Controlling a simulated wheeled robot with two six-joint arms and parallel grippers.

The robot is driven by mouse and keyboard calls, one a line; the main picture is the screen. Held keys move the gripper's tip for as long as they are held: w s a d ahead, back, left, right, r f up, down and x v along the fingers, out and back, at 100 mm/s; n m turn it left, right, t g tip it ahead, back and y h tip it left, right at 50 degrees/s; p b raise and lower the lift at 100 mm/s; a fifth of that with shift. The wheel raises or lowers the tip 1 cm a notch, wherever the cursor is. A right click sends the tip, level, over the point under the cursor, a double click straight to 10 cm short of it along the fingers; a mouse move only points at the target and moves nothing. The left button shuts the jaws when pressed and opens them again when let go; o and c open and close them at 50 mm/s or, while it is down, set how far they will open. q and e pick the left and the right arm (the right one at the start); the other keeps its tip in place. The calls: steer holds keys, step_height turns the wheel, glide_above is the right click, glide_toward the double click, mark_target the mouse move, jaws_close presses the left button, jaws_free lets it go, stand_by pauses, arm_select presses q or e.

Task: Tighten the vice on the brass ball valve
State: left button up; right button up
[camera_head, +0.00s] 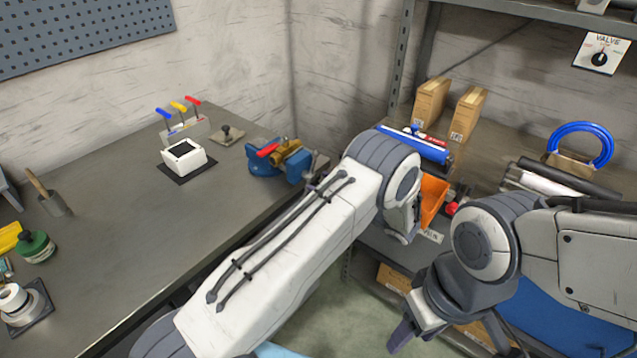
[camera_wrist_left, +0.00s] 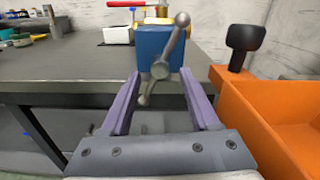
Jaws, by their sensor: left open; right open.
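The blue vice (camera_head: 263,165) stands at the bench's right edge. The brass ball valve (camera_head: 289,150), with a red lever, sits at its jaws. In the left wrist view, the vice's blue front jaw (camera_wrist_left: 160,42) faces me, with the grey handle bar (camera_wrist_left: 178,38) slanting across its screw. My left gripper (camera_wrist_left: 160,75) is open, its purple fingers pointing at the vice on either side of the handle; contact cannot be told. In the head view my left arm hides these fingers. My right gripper (camera_head: 455,338) is open and empty, low at the right.
An orange bin (camera_head: 433,198) stands on the shelf, close right of my left gripper. The bench middle is clear.

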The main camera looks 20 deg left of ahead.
arm_select(q)
steer(key=b+v, duration=0.1)
steer(key=v, duration=0.7)
steer(key=shift+d, duration=0.2)
steer(key=shift+s, duration=0.1)
